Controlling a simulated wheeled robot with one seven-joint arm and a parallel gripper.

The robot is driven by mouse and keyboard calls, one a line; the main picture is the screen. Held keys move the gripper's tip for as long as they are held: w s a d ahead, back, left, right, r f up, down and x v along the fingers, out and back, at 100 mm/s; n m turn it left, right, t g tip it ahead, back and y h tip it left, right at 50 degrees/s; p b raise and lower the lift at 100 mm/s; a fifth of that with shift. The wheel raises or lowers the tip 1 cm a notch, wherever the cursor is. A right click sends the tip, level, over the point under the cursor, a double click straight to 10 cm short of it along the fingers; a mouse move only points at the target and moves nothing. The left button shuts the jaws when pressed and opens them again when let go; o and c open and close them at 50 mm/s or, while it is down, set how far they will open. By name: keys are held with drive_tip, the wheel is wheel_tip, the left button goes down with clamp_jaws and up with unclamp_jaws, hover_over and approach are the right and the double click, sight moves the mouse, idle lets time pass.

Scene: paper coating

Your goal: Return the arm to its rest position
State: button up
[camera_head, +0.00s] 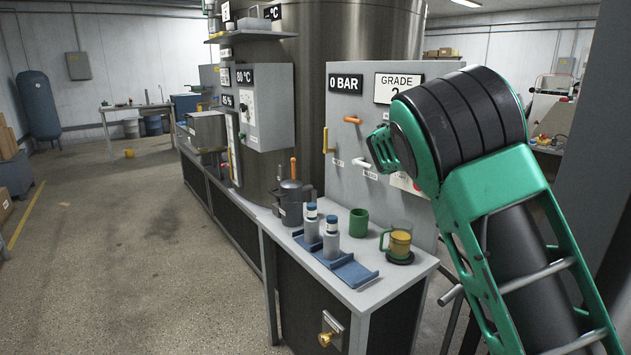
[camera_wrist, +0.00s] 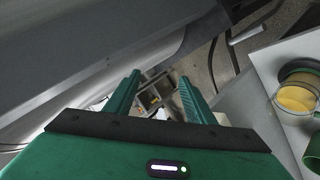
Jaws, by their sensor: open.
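My green arm fills the right of the head view, bent at a black joint beside the grey control panel (camera_head: 345,130). In the wrist view my gripper (camera_wrist: 160,88) has its two green fingers apart with nothing between them. The gripper hangs over the space beside the bench, with the bench top (camera_wrist: 270,65) to its right. In the head view the gripper is mostly hidden behind my arm; only a small green part shows near the panel's white handle.
The bench (camera_head: 375,277) holds a blue rack (camera_head: 350,272) with two bottles (camera_head: 331,238), a green cup (camera_head: 358,222), a glass mug of yellow liquid (camera_head: 399,243) on a dark coaster, and a metal pot (camera_head: 291,205). The floor at left is open.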

drive_tip(key=s+d+f+m+g+y, duration=0.1)
drive_tip(key=s+d+f+y, duration=0.15)
drive_tip(key=s, duration=0.45)
drive_tip(key=s+d+f+m+g+y, duration=0.1)
drive_tip(key=s+d+f+y, duration=0.1)
drive_tip(key=s+d, duration=0.35)
drive_tip(key=s+d+f+g+y, duration=0.1)
drive_tip(key=s+f+y, duration=0.15)
drive_tip(key=s, duration=0.65)
drive_tip(key=s+a+f+y, duration=0.1)
drive_tip(key=s+a, duration=0.2)
drive_tip(key=s, duration=0.6)
drive_tip(key=s+a+f+m+y, duration=0.1)
drive_tip(key=s+a, duration=0.3)
drive_tip(key=s, duration=0.5)
drive_tip(key=s+a+f+y, duration=0.2)
drive_tip(key=s+a, duration=0.1)
drive_tip(key=s, duration=0.6)
drive_tip(key=shift+a+f, duration=0.2)
drive_tip(key=shift+f, duration=0.2)
drive_tip(key=shift+w+f+g, duration=0.25)
drive_tip(key=shift+w+g, duration=0.05)
drive_tip(key=shift+w, duration=0.3)
